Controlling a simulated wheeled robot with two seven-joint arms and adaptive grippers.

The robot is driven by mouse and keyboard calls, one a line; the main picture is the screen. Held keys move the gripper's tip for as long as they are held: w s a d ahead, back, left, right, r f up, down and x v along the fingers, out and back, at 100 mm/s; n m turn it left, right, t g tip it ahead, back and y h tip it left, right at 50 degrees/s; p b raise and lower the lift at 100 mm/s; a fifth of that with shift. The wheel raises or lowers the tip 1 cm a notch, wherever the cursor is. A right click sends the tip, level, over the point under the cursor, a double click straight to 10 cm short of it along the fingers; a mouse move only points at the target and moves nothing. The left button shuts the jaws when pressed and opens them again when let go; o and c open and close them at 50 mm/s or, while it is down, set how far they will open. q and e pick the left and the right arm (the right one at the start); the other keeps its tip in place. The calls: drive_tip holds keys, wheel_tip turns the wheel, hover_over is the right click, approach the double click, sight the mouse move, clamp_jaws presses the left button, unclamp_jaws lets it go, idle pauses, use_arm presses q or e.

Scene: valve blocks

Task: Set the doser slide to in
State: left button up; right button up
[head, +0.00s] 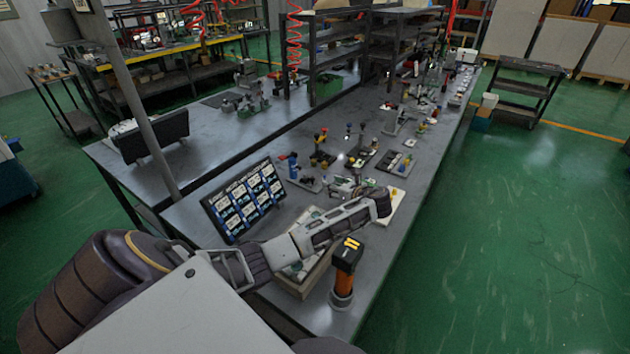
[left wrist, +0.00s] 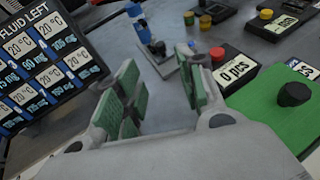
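I cannot tell for sure which device is the doser. A blue upright device with a dark lower part (left wrist: 150,35) stands on a small grey plate just beyond my left fingertips. It also shows in the head view (head: 292,166). My left gripper (head: 346,185) is over the bench, behind my forearm's end in the head view. In the left wrist view, its green-padded fingers (left wrist: 160,82) are spread apart with nothing between them. They appear apart from the blue device. No slide or its position can be made out. My right gripper is not in view.
A display board (head: 245,200) with fluid readings stands left of my gripper. A black box labelled "0 pcs" (left wrist: 236,72) and a green plate (left wrist: 262,102) with a black knob lie right. An orange-black tool (head: 345,270) stands near the bench's front. Several valve blocks stand farther back.

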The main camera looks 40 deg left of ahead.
sight(313, 178)
use_arm(q)
drive_tip(key=shift+a, duration=0.1)
drive_tip(key=shift+b+x, duration=0.45)
drive_tip(key=shift+x, duration=6.4)
drive_tip(key=shift+c, duration=0.5)
drive_tip(key=shift+f, duration=0.1)
clamp_jaws()
